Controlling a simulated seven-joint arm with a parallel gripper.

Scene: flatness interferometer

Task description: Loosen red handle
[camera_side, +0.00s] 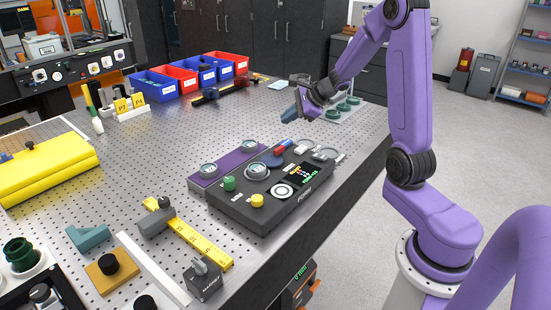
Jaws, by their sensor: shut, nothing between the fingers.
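A small red handle (283,146) with a blue end shows at the back edge of a dark instrument box (246,216) on the perforated table. It is too small to tell how it is set. My gripper (306,115) is above and behind the box, up and to the right of the red handle and apart from it. It is shut and empty. The box top carries a green knob (229,184), a yellow knob (257,200), a white dial (283,190) and a lit display (304,173).
A purple plate (235,159) with round fittings adjoins the box. A pale plate with green-rimmed discs (343,108) lies behind my gripper. Blue and red bins (155,87) line the back. A yellow ruler (200,243) and small fixtures lie in front.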

